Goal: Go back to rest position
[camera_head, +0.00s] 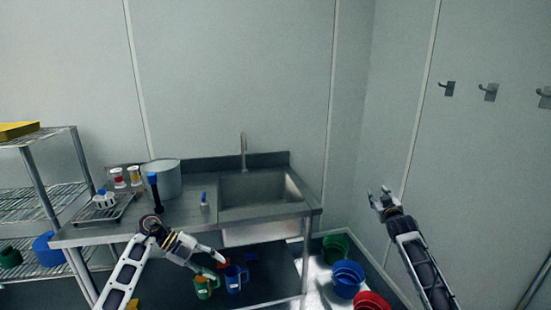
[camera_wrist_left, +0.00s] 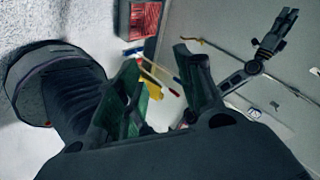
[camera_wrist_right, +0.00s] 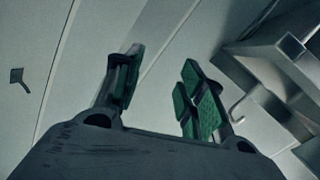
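My left gripper (camera_head: 221,258) hangs low in front of the steel table, near the green and blue jugs below it in the head view. In the left wrist view its fingers (camera_wrist_left: 160,78) stand apart with nothing held between them. My right gripper (camera_head: 379,194) is raised on the right, pointing up in front of the bare wall and right of the sink. In the right wrist view its green-padded fingers (camera_wrist_right: 158,82) are spread and empty. Both arms are bent and clear of each other.
The steel table (camera_head: 233,217) carries a sink (camera_head: 262,187), a large pot (camera_head: 164,178) and a tray (camera_head: 88,213). Green (camera_head: 205,287) and blue (camera_head: 233,280) jugs are low by the left gripper. A blue bucket (camera_head: 347,279) stands right. Wire shelves (camera_head: 40,205) stand left.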

